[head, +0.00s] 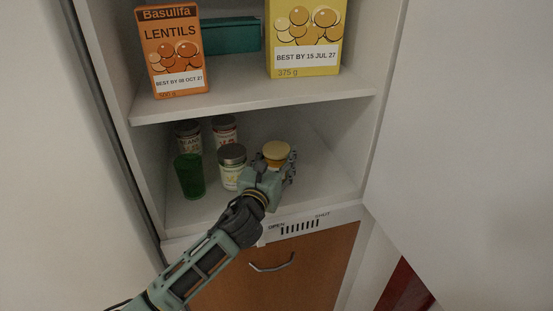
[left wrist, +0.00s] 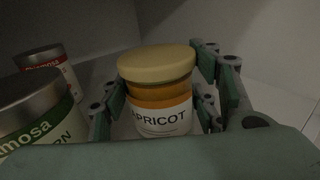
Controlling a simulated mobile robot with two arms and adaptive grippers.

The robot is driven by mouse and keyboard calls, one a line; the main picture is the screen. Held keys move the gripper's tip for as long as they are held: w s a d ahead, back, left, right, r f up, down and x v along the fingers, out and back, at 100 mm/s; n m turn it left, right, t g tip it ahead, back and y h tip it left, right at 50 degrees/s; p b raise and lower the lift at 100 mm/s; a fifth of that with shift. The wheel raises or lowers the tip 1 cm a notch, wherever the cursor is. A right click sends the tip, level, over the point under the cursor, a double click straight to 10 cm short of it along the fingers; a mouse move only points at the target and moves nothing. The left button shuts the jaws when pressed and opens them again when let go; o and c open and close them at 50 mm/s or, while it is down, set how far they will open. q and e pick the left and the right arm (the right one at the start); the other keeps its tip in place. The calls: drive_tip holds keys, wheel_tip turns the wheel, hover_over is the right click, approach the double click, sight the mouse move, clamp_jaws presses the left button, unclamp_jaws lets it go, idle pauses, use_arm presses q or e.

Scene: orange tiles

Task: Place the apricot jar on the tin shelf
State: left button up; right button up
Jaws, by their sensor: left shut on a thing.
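The apricot jar (left wrist: 158,97) has a pale yellow lid, orange contents and a white label reading APRICOT. In the head view its lid (head: 276,150) shows on the lower shelf, at the right of the other containers. My left gripper (head: 277,174) reaches into the lower compartment, and its fingers are shut around the jar. In the left wrist view the fingers (left wrist: 163,108) stand on both sides of the jar, which is upright. The tin shelf is the lower shelf (head: 315,188), where the tins stand. The jar's base is hidden, so I cannot tell whether it touches the shelf. My right gripper is not in view.
Two tins (head: 188,135) (head: 224,130) stand at the back left. A green glass (head: 190,176) and a silver-lidded container (head: 231,166) stand in front of them. An orange lentils box (head: 172,50) and a yellow box (head: 305,40) stand on the shelf above. The lower shelf's right side is clear.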

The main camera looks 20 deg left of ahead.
use_arm(q)
drive_tip(key=o, duration=1.2)
drive_tip(key=shift+f, duration=0.1)
drive_tip(key=s+b, duration=0.1)
drive_tip(key=s, duration=1.1)
